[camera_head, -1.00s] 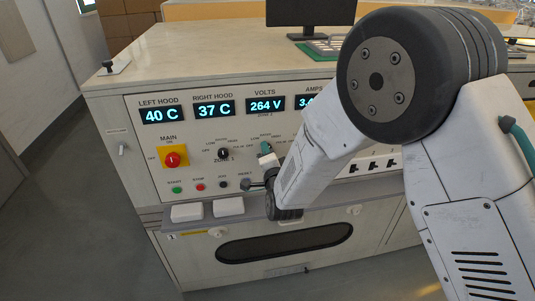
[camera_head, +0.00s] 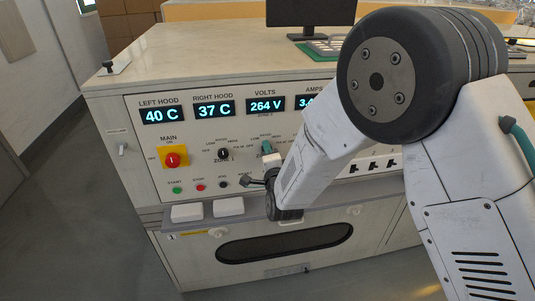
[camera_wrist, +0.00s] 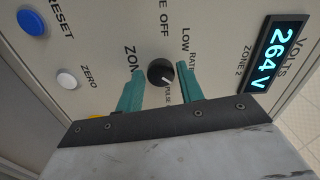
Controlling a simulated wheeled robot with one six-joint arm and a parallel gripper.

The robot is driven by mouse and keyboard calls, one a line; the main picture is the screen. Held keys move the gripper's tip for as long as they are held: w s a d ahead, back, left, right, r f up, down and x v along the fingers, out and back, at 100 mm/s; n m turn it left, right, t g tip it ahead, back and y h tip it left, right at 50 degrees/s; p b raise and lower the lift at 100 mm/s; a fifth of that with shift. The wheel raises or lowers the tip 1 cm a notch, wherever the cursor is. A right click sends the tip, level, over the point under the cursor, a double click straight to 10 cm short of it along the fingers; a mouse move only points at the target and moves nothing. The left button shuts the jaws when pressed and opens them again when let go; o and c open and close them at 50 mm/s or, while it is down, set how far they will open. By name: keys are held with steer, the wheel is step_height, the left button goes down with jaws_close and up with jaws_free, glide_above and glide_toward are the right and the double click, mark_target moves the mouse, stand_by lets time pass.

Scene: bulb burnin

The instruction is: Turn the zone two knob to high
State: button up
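The zone two knob (camera_wrist: 158,70) is round and black with a pale pointer line. In the wrist view the line points to the lower right, towards the PULSE label. OFF, LOW and RATED labels show around it; no HIGH label is readable there. My gripper (camera_wrist: 160,76) has its two teal fingers on either side of the knob, with a small gap at each side. It is open and holds nothing. In the head view the gripper (camera_head: 267,147) is at the panel below the VOLTS display, and it and my arm hide the knob.
The zone 1 knob (camera_head: 223,153) is just left of my gripper. The red main switch (camera_head: 172,160) is farther left. Start, stop and other small buttons line the panel below. A ledge with two white blocks (camera_head: 229,206) juts out under them. The VOLTS display (camera_wrist: 275,58) reads 264 V.

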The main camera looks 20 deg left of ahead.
steer(key=shift+o, duration=0.9)
steer(key=shift+s, duration=0.1)
steer(key=v, duration=0.7)
steer(key=shift+s+d, duration=0.25)
